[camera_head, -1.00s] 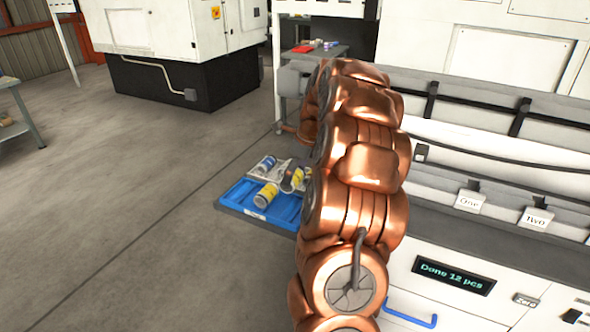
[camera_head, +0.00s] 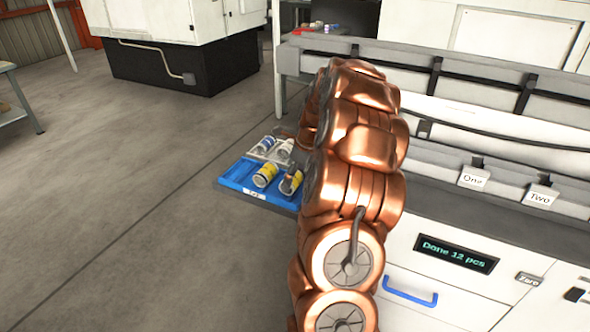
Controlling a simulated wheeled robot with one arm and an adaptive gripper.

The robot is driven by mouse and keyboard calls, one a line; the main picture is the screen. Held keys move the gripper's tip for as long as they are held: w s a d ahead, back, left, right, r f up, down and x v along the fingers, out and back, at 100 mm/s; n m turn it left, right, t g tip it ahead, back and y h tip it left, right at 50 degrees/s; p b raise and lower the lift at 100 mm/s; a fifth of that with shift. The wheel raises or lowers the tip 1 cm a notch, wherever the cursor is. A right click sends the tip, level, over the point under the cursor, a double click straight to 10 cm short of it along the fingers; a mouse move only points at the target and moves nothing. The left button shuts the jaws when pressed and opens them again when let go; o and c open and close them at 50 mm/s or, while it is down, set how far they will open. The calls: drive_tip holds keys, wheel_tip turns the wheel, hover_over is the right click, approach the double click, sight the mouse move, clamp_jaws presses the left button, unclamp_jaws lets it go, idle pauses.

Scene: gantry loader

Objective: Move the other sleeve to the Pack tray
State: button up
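A blue tray (camera_head: 237,177) sits at the left end of the machine ledge, with a small white label on its front edge that is too small to read. A white sleeve with a yellow band (camera_head: 265,175) lies in it. A second yellow-marked sleeve (camera_head: 291,183) shows beside it on the right, partly hidden by my copper arm. Behind, a pale grey tray (camera_head: 254,152) holds two whitish sleeves, a left one (camera_head: 266,145) and a right one (camera_head: 285,148). My arm covers the right side of both trays. My gripper is hidden behind it, so its fingers and any grip are not visible.
Signs One (camera_head: 473,178) and Two (camera_head: 541,197) stand on the ledge at right. A display (camera_head: 455,253) reads "Done 12 pcs", above a blue handle (camera_head: 410,292). Open floor (camera_head: 130,220) lies left of the trays; a machine (camera_head: 190,60) stands behind.

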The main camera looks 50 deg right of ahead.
drive_tip(key=shift+f, duration=0.2)
drive_tip(key=o, duration=1.3)
drive_tip(key=v, duration=0.6)
drive_tip(key=w+p+v, duration=0.1)
drive_tip(key=v, duration=0.5)
drive_tip(key=p+v, duration=0.1)
drive_tip(key=v, duration=0.4)
drive_tip(key=shift+w+a+r, duration=0.15)
drive_tip(key=shift+a+r, duration=0.1)
drive_tip(key=shift+r, duration=0.35)
